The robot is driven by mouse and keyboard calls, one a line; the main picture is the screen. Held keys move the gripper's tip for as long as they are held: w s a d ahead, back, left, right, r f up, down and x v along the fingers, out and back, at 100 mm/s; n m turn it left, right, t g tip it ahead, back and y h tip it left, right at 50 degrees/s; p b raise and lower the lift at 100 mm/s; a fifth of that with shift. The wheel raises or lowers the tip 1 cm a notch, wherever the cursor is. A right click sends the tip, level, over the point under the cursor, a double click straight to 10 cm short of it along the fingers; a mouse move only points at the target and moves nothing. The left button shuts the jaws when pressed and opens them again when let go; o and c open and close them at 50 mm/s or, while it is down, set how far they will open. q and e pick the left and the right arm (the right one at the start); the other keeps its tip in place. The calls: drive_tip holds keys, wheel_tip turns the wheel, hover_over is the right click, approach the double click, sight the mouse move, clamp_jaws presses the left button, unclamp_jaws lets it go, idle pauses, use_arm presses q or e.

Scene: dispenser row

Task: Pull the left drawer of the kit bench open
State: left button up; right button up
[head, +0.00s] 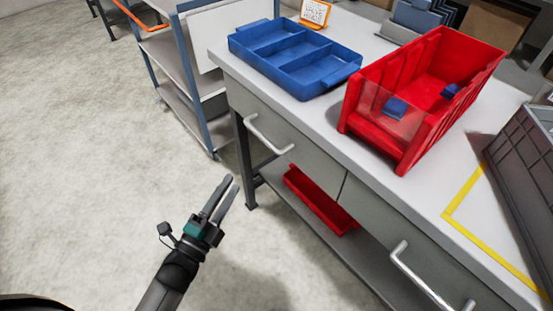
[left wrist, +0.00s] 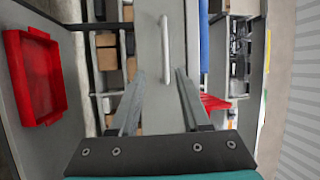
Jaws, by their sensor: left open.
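The kit bench (head: 311,118) has a grey left drawer (head: 290,133) with a pale bar handle (head: 268,135). The drawer looks shut, its front level with the bench side. My left gripper (head: 227,188) is open and empty, in front of and below the handle, apart from it. In the left wrist view the handle (left wrist: 165,50) stands ahead, roughly between the two open fingers (left wrist: 158,78) in the picture and beyond their tips. A second drawer with its own handle (head: 428,279) is at the right. My right gripper is not in view.
On the bench are a blue divided tray (head: 287,71), a red bin (head: 372,134) holding small blue pieces, and a grey crate (head: 521,165). A red tray (head: 318,203) lies on the lower shelf. A shelf cart (head: 199,100) stands left of the bench; the floor in front is clear.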

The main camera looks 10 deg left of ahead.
sight(261, 135)
use_arm(q)
drive_tip(key=shift+m, duration=0.3)
drive_tip(key=shift+r+b+x, duration=0.15)
drive_tip(key=shift+b+x, duration=0.2)
drive_tip(key=shift+x, duration=2.2)
drive_tip(key=shift+r+b+x, duration=0.2)
drive_tip(key=shift+b+x, duration=0.15)
drive_tip(key=shift+x, duration=2.2)
drive_tip(key=shift+r+b+x, duration=0.15)
drive_tip(key=shift+b+x, duration=0.2)
drive_tip(key=shift+x, duration=2.25)
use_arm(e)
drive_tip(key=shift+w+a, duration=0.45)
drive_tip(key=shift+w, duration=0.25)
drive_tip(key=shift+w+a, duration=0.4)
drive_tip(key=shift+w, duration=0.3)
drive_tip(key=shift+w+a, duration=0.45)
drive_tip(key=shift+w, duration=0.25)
use_arm(q)
drive_tip(key=shift+s+d, duration=0.1)
drive_tip(key=shift+s, duration=0.05)
drive_tip(key=shift+c, duration=0.2)
clamp_jaws()
